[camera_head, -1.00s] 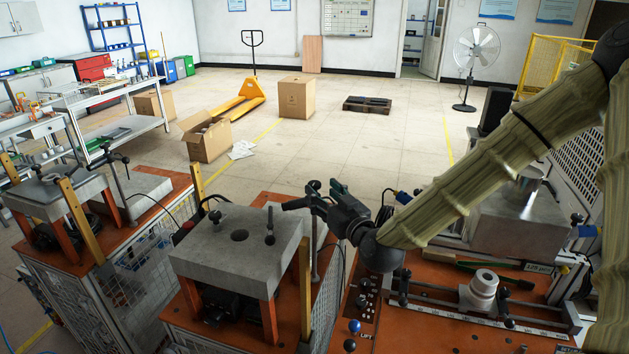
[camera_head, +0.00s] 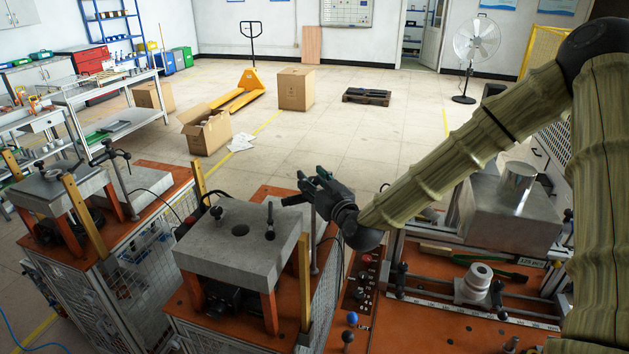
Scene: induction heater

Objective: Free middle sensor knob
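The middle unit carries a grey block (camera_head: 225,254) and an upright thin post (camera_head: 314,254) at its right edge. A dark sensor arm (camera_head: 292,200) points left from the top of this post over the block. My gripper (camera_head: 312,177) is at the post top, beside or around the clamp there. The dark fingers overlap the dark clamp, so the middle sensor knob is not clearly visible and I cannot tell contact or finger opening. A smaller black knob-topped pin (camera_head: 270,222) stands on the block. The left unit's post has a similar dark clamp (camera_head: 110,154).
A right-hand orange bench (camera_head: 430,330) holds a rail with a grey cylindrical fitting (camera_head: 478,281), a metal box (camera_head: 507,215) and control knobs. A yellow upright bar (camera_head: 304,280) stands at the block's front right corner.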

